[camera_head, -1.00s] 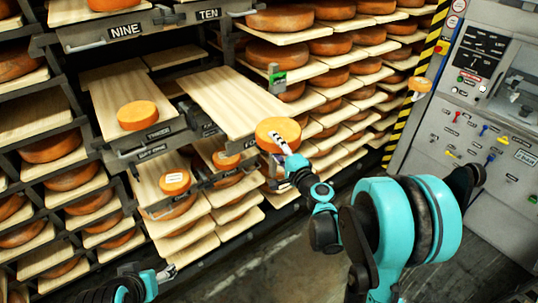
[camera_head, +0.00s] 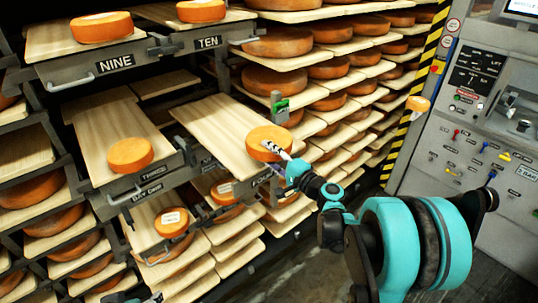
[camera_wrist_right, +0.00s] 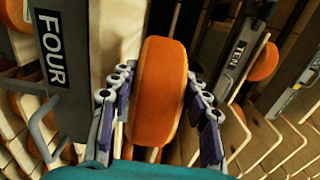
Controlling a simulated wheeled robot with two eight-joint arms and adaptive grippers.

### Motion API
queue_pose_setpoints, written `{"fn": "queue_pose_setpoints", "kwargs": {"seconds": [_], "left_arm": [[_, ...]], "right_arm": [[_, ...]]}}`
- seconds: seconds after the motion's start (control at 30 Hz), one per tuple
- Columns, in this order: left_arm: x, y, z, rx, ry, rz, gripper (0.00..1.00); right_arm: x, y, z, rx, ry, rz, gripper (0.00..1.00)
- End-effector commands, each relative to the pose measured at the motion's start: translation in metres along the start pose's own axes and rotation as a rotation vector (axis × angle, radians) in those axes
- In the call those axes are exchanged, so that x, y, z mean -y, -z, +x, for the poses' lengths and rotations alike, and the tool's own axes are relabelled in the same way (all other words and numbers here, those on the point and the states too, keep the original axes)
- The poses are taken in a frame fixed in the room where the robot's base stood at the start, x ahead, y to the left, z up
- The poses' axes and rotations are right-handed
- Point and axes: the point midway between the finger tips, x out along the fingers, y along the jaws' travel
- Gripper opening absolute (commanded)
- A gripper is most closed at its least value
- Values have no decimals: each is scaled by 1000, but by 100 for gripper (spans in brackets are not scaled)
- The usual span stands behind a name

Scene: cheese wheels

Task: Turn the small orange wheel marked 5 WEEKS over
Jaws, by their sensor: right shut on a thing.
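My right gripper (camera_head: 275,150) is shut on an orange cheese wheel (camera_head: 268,137) at the near end of a pulled-out board (camera_head: 215,125). In the right wrist view the held wheel (camera_wrist_right: 160,90) stands between the purple-padded fingers (camera_wrist_right: 160,105), its rounded side towards the camera. No marking shows on it, so I cannot tell whether it is the one marked 5 WEEKS. Whether it touches the board is unclear. A small orange wheel with a white label (camera_head: 171,222) lies on a lower board; its text is too small to read. My left gripper (camera_head: 153,298) shows only partly at the bottom edge.
Another labelled wheel (camera_head: 223,192) sits on the lower board just below the held wheel. A plain wheel (camera_head: 130,155) lies on the board to the left. The NINE drawer (camera_head: 75,72) overhangs above. A control cabinet (camera_head: 450,130) stands at the right.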

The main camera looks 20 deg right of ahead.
Motion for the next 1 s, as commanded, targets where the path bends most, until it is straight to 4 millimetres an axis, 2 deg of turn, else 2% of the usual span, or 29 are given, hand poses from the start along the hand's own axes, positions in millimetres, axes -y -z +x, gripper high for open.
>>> {"fn": "queue_pose_setpoints", "kwargs": {"seconds": [0.53,1.0], "left_arm": [[0,-16,22,0,0,0,71],[0,-17,23,0,0,0,71]], "right_arm": [[-37,0,0,0,2,1,0],[-40,0,0,-1,2,1,0]]}}
